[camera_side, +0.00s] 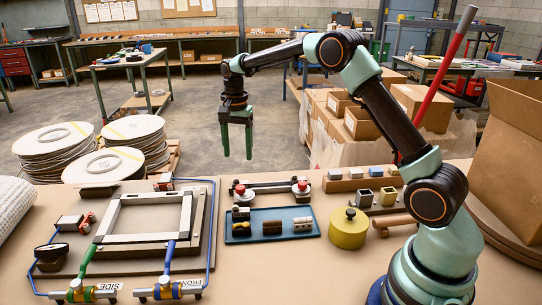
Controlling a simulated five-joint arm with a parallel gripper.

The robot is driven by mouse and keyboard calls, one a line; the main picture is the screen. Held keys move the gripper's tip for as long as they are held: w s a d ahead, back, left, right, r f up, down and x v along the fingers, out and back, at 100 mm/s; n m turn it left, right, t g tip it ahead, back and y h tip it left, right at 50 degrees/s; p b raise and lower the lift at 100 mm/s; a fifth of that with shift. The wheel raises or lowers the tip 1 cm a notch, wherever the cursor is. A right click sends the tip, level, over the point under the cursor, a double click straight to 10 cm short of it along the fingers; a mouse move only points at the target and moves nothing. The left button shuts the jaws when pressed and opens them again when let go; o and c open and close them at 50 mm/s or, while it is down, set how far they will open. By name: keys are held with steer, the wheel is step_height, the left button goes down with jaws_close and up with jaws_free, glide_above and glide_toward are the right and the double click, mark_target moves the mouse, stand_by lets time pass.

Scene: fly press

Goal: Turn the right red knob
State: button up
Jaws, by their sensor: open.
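Two red knobs sit on a dark bar at the back middle of the bench. The right red knob (301,186) stands on a pale round base at the bar's right end. The left red knob (240,190) is at the bar's left end. My gripper (237,156) hangs fingers-down above and behind the left knob in the picture, with green fingers apart and nothing between them. It is clear of both knobs, and the right knob is to its lower right.
A blue tray (236,236) with small parts lies in front of the bar. A yellow round container (348,229) stands to the right. A frame fixture (109,222) with blue tubing fills the left. A cardboard box (518,150) stands at the right edge.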

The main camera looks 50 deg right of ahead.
mark_target(240, 187)
step_height(240, 187, down, 11)
steer(key=shift+s+f, duration=0.1)
steer(key=shift+f, duration=0.05)
stand_by(0.4)
jaws_close()
